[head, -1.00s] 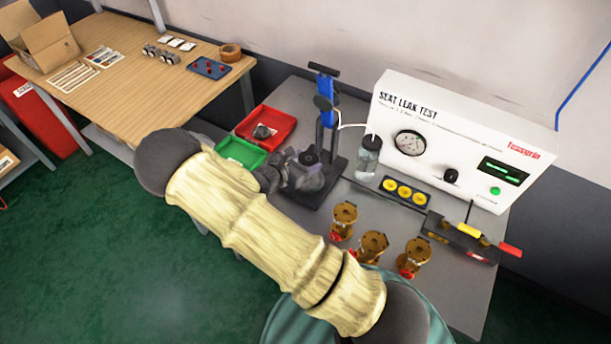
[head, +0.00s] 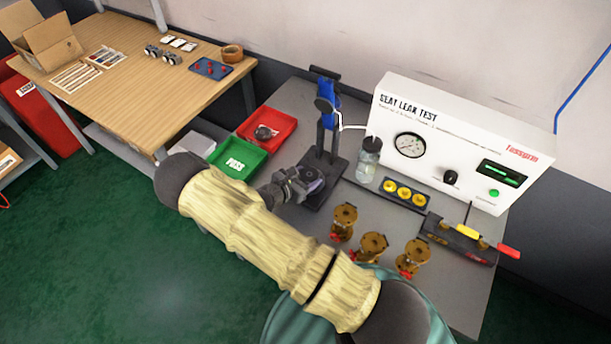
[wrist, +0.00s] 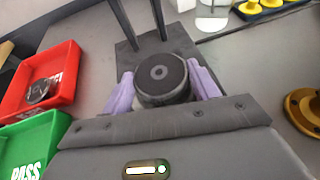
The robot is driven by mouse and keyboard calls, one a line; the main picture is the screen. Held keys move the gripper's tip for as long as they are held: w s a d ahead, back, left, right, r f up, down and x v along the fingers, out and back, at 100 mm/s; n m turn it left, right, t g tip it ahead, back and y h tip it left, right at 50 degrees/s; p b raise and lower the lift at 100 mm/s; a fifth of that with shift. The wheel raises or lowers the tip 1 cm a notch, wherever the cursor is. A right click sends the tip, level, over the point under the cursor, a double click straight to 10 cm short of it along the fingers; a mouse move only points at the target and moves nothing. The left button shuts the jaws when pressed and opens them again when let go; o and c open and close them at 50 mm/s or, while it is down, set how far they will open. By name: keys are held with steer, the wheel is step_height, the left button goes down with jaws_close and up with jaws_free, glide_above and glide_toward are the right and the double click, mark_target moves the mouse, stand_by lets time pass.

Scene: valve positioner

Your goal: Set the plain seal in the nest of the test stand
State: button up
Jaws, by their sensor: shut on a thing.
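My gripper (wrist: 162,90) is shut on a dark round piece, the plain seal (wrist: 159,72), with a grey ring and small hole at its centre. Its purple fingers (head: 309,184) sit on either side of it. In the head view my gripper is low over the base of the test stand (head: 327,125), in front of its blue upright. The stand's dark base plate (wrist: 128,58) shows in the wrist view. The nest is hidden under the seal and fingers, so I cannot tell whether the seal touches it.
A red tray (head: 286,132) holds another dark round piece (head: 263,132). A green PASS tray (head: 250,168) adjoins it. Right of the stand are a bottle (head: 368,165), a tray of yellow discs (head: 418,198) and the leak tester (head: 460,140). Several brass valve bodies (head: 373,246) stand in front.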

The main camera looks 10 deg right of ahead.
steer(key=shift+f+b, duration=0.3)
steer(key=shift+f, duration=0.25)
steer(key=o, duration=1.3)
steer(key=shift+r, duration=0.15)
steer(key=shift+r, duration=0.25)
steer(key=b+v, duration=0.2)
steer(key=v, duration=1)
steer(key=shift+r, duration=0.15)
